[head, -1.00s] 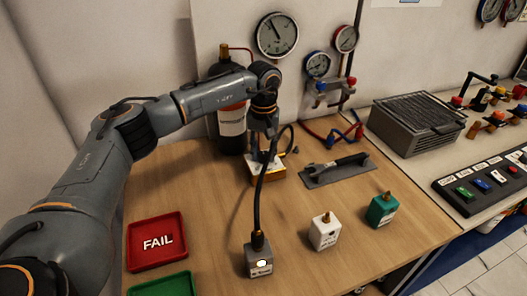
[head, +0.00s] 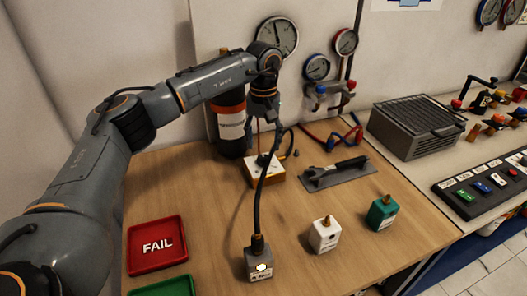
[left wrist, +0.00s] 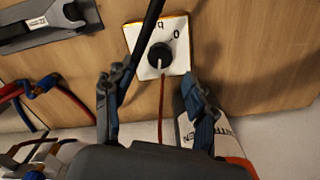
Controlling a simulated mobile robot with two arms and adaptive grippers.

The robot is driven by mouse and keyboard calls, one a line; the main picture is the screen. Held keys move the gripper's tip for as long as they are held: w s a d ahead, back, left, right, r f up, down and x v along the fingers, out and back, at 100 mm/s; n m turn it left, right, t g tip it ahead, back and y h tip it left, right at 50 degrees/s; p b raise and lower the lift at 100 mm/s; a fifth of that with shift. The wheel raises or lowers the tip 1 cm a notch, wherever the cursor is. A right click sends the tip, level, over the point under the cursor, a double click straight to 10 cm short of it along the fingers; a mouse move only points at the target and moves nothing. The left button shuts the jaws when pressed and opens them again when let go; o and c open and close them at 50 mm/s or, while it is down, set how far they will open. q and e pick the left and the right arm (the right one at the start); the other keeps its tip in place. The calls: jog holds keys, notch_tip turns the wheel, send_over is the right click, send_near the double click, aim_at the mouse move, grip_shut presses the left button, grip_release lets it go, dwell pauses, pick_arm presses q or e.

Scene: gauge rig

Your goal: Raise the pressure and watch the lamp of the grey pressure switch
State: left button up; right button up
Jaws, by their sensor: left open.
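The grey pressure switch (head: 261,262) stands on the bench with its lamp (head: 261,267) lit pale yellow. A black hose (head: 258,205) runs up from its top towards the regulator box (head: 278,173). That box is white-topped with orange edges; its black knob shows in the left wrist view (left wrist: 160,56), with the white pointer mark towards the picture's bottom. My left gripper (head: 264,119) hangs above the box, apart from the knob. In the left wrist view its two fingers (left wrist: 150,90) are spread and empty. The large gauge (head: 276,37) is on the wall, its reading too small to tell. My right gripper is not seen.
A white switch (head: 324,234) and a teal switch (head: 382,212) stand to the right. Red FAIL tray (head: 156,244) and green tray (head: 163,286) lie at the left. A dark bottle (head: 228,120) stands behind the box.

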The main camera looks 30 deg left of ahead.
aim_at(264, 158)
pick_arm(q)
notch_tip(264, 158, up, 7)
jog(key=shift+f, duration=0.15)
dwell(0.6)
